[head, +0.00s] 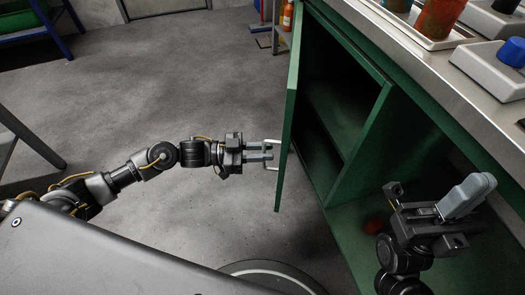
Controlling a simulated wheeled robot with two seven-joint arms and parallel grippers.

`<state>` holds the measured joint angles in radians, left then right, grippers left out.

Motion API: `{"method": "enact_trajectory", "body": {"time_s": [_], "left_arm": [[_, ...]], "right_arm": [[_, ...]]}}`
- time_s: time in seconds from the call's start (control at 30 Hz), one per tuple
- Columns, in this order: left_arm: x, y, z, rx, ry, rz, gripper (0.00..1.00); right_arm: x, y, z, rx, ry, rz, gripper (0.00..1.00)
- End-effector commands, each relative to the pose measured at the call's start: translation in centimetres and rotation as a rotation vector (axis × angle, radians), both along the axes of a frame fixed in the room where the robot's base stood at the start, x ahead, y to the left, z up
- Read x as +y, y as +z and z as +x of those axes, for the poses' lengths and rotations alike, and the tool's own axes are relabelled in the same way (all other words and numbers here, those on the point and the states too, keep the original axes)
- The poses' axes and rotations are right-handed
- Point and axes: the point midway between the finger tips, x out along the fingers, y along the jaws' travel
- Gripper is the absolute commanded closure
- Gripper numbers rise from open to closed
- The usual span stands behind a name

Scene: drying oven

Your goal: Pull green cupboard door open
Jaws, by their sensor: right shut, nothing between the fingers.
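The green cupboard door (290,110) stands open, seen nearly edge-on, with the dark cupboard interior (335,110) and its shelves showing to its right. A pale metal bar handle (271,169) sticks out from the door's left face. My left gripper (270,151) is at this handle, its fingers pointing right toward the door with a gap between them. Whether the fingers touch the bar is hard to tell. My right gripper (480,188) is shut and empty, at the lower right in front of the cupboard.
The metal worktop (440,75) above the cupboard holds a white tray (398,22) with jars and a device with a blue knob (510,52). The grey floor left of the door is clear.

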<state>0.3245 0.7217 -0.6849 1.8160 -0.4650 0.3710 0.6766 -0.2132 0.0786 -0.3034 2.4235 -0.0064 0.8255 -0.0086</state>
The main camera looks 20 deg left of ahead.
Motion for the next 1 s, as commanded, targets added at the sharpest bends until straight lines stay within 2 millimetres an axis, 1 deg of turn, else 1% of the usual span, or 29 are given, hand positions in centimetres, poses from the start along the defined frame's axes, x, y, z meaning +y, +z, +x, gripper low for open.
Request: {"method": "enact_trajectory", "body": {"time_s": [0.03, 0.1, 0.17, 0.6, 1.0], "left_arm": [[0.01, -0.01, 0.0, 0.0, 0.0, 0.0, 0.84], [0.01, -0.01, 0.0, 0.0, 0.0, 0.0, 0.94], [0.03, -0.01, 0.02, 0.0, 0.001, 0.0, 1.0], [0.11, 0.01, 0.18, -0.002, 0.002, 0.001, 1.0], [0.26, 0.02, 0.44, -0.004, -0.016, 0.0, 1.0]], "right_arm": [[0.01, -0.03, -0.02, 0.0, 0.0, -0.002, 1.0], [0.0, -0.08, -0.02, 0.002, 0.001, -0.005, 1.0], [0.01, -0.14, -0.04, 0.003, 0.002, -0.007, 1.0], [0.0, -0.55, -0.1, 0.017, 0.003, -0.013, 1.0], [0.02, -0.17, 0.15, -0.001, -0.002, 0.001, 1.0]]}}
